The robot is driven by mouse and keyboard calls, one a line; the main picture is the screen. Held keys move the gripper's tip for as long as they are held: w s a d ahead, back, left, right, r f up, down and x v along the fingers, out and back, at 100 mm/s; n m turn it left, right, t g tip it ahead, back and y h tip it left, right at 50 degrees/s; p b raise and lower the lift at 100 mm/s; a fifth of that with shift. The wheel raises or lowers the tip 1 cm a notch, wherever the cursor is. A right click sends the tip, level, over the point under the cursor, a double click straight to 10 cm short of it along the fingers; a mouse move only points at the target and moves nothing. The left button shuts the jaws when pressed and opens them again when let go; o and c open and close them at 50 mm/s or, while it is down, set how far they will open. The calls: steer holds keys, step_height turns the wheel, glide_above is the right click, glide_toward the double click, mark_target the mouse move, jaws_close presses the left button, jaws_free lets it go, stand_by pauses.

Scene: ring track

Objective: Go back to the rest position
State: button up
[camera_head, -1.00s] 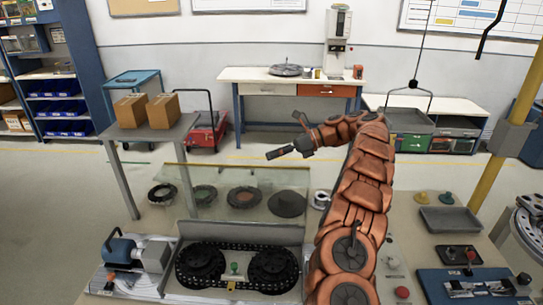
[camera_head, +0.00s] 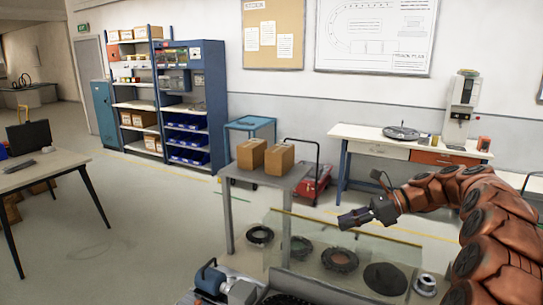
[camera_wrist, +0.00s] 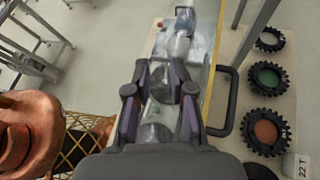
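My orange arm comes in from the right of the head view, bent to the left. My gripper (camera_head: 350,218) hangs in the air in front of the glass panel (camera_head: 310,240). In the wrist view its two dark fingers with purple pads (camera_wrist: 160,85) stand apart. I see nothing held between them. A grey and blue motor unit (camera_wrist: 180,35) shows beyond the fingertips, and it is also at the bottom of the head view (camera_head: 225,287).
Several ring parts (camera_head: 340,260) lie behind the glass panel. A grey stand with two cardboard boxes (camera_head: 280,160) is at the centre. A white workbench (camera_head: 360,133) stands behind. A table (camera_head: 50,168) is at the left, with open floor between.

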steer(key=s+a+n+g+h, duration=0.1)
steer(key=s+a+n+h, duration=0.1)
steer(key=s+a+n, duration=0.35)
steer(key=s+a+f+n+g+h, duration=0.1)
steer(key=s+a+n+h, duration=0.1)
steer(key=s, duration=0.7)
steer(key=s+a+n+g+h, duration=0.1)
steer(key=s+a+n, duration=0.25)
steer(key=s, duration=0.35)
steer(key=s+d+f+n+h, duration=0.2)
steer(key=s+d+f+n, duration=0.1)
steer(key=s, duration=0.4)
steer(key=s+d+f+n+h+b, duration=0.1)
steer(key=s+d+f+n+h, duration=0.2)
steer(key=s, duration=0.5)
steer(key=s+d+f+n+h, duration=0.2)
steer(key=s+f+n, duration=0.1)
steer(key=s, duration=0.4)
steer(key=shift+s+d+f+n+h, duration=0.25)
steer(key=shift+d+f+n+h, duration=0.15)
steer(key=shift+n, duration=0.1)
